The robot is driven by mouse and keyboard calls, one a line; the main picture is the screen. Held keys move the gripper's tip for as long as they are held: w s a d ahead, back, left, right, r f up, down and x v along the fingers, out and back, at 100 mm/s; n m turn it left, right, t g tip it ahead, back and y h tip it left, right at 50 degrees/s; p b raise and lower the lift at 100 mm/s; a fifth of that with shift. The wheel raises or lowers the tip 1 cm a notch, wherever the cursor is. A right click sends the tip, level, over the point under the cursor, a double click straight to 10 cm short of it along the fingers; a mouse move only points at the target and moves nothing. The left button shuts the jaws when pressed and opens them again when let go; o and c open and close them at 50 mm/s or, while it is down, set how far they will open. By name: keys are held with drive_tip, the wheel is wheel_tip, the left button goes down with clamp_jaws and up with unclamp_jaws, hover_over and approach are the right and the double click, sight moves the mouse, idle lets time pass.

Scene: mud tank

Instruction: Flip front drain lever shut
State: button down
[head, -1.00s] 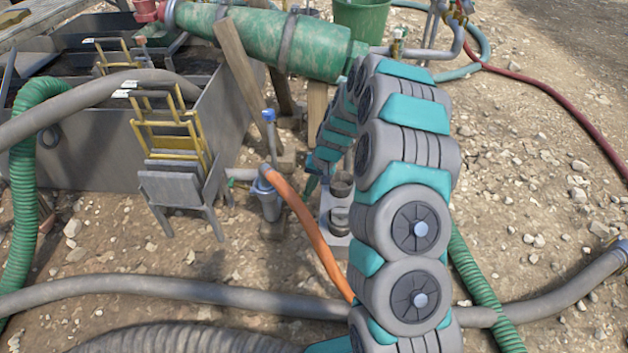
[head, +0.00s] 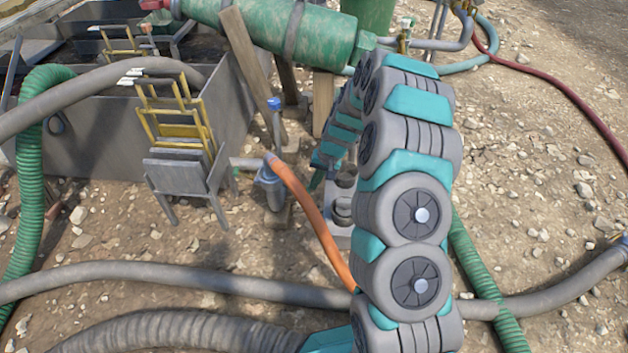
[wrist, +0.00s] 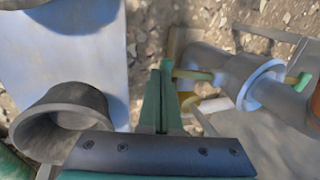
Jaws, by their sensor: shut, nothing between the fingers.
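The front drain fitting (head: 268,186) is a grey pipe piece at the tank's near side, with the orange hose leaving it. In the wrist view, a grey flanged pipe (wrist: 232,75) lies right of my gripper, with short yellow-green bars (wrist: 192,75) beside the fingers. I cannot tell which bar is the drain lever, or its position. My gripper (wrist: 160,98) is shut and empty, its green fingers together, close to the bars; contact is unclear. In the head view, my gripper (head: 316,180) points down just right of the fitting, partly hidden by my arm.
A grey block with round cups (head: 341,207) stands right of my gripper. The orange hose (head: 313,218) runs close below it. A yellow-and-grey rack (head: 180,140) stands left, before the grey tank (head: 85,150). Grey hoses (head: 180,276) cross the gravel in front.

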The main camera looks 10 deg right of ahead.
drive_tip(key=shift+d+x, duration=0.25)
drive_tip(key=shift+x, duration=0.95)
drive_tip(key=shift+s+f, duration=0.1)
drive_tip(key=shift+f, duration=0.05)
